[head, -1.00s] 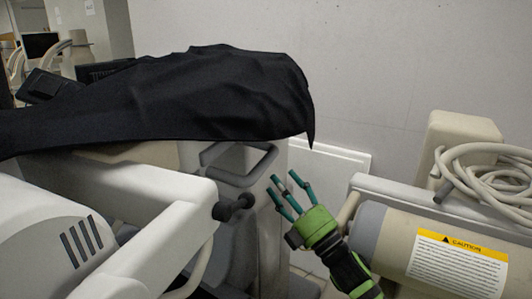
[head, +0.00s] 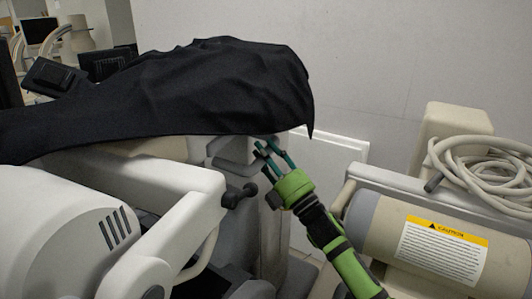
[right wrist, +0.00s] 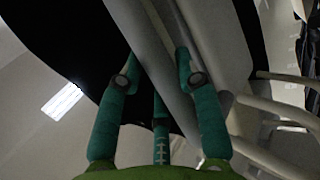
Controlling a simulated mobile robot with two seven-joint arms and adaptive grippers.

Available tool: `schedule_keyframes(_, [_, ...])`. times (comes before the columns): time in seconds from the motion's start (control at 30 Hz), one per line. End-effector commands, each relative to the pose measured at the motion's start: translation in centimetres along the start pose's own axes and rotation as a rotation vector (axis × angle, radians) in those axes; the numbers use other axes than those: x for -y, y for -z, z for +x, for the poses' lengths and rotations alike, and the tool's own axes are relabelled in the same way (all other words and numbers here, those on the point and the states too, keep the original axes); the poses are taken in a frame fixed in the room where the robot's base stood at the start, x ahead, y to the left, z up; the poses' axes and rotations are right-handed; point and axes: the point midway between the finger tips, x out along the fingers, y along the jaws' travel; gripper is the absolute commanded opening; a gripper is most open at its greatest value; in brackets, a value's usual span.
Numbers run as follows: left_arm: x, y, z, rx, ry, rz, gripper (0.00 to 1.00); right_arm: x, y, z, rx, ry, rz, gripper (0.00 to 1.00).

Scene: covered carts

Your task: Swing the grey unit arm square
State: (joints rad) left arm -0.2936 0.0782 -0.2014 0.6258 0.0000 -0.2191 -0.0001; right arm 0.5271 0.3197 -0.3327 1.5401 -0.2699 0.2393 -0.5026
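The grey unit's light grey arm (head: 160,180) runs from the left toward the middle of the head view. A black knob (head: 236,196) sticks out by its end. My right gripper (head: 268,150), green with three fingers, is right of that end, just below the hem of a black cover. Its fingertips are close to a grey bracket (head: 232,148). In the right wrist view, the fingers (right wrist: 158,62) are spread, with a grey bar (right wrist: 160,45) between or behind them. I cannot tell whether they touch it. My left gripper is out of view.
The black cover (head: 190,90) drapes over the unit's top. A beige cylinder with a caution label (head: 440,250) and a coiled hose (head: 480,165) stand at the right. A plain wall (head: 400,60) is behind.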

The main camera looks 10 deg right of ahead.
Motion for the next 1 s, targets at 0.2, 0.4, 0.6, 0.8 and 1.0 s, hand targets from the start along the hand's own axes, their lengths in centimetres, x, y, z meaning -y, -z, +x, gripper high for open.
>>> schedule_keyframes(0.2, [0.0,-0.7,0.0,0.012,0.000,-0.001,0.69,0.1,0.1,0.0,0.003,0.001,0.005,0.00])
schedule_keyframes(0.4, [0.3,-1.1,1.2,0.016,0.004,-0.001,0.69,1.4,1.9,0.9,0.049,-0.017,-0.023,0.00])
schedule_keyframes(0.6, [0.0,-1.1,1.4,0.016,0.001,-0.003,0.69,1.7,2.7,1.5,0.070,-0.020,-0.050,0.00])
schedule_keyframes(0.8, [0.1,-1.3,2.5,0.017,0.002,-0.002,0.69,2.4,3.7,2.2,0.107,-0.033,-0.072,0.00])
schedule_keyframes(1.0, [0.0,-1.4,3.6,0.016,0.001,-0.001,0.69,3.0,4.8,3.0,0.148,-0.043,-0.099,0.00])
